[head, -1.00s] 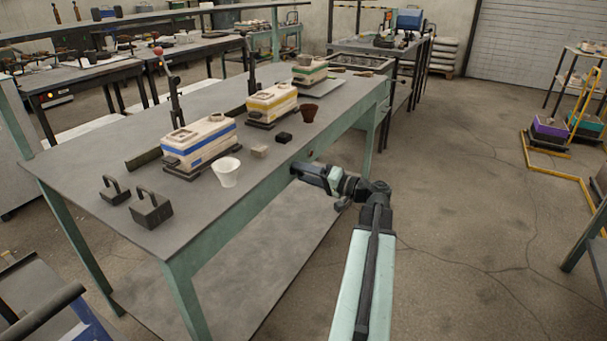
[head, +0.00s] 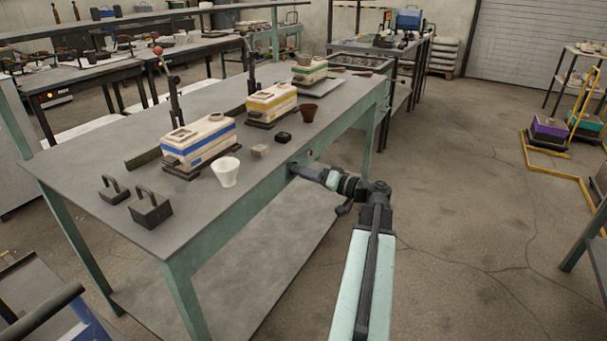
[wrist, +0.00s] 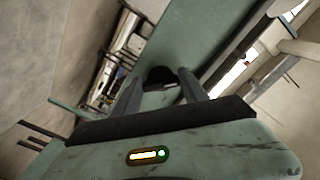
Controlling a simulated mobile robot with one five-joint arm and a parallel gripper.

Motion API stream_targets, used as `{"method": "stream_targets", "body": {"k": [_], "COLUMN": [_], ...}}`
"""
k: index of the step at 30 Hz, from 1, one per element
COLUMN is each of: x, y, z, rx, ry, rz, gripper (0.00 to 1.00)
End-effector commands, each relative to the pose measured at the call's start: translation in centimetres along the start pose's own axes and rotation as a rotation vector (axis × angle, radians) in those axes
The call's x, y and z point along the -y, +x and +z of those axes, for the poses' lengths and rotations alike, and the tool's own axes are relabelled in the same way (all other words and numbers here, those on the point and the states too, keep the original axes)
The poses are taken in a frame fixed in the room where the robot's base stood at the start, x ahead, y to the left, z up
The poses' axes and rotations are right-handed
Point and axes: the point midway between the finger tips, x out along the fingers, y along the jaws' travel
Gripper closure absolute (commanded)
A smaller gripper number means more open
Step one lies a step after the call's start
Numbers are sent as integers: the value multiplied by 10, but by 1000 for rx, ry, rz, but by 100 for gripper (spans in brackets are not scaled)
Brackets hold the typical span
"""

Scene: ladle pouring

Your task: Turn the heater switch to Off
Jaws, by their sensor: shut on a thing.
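The heater switch shows as a dark round knob (wrist: 160,73) on the green side of the workbench in the wrist view. My gripper (wrist: 162,82) reaches it, with one finger on each side, and is shut on it. In the head view my gripper (head: 294,168) is at the bench's front edge, and hides the knob there. The switch's marking and its setting cannot be read.
The workbench (head: 85,165) carries three striped moulds, including a blue-striped one (head: 198,143), a white cup (head: 226,172), a brown cup (head: 308,113) and dark weights (head: 151,209).

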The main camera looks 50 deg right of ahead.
Motion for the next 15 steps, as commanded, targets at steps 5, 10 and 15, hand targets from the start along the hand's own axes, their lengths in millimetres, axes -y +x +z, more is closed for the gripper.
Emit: {"method": "stream_targets", "body": {"k": [5, 10, 15], "x": [-1, 0, 0], "y": [-1, 0, -1], "z": [2, 1, 0], "rx": [4, 2, 1], "ry": [-2, -1, 0], "rz": [2, 1, 1], "gripper": [38, 27, 27]}}
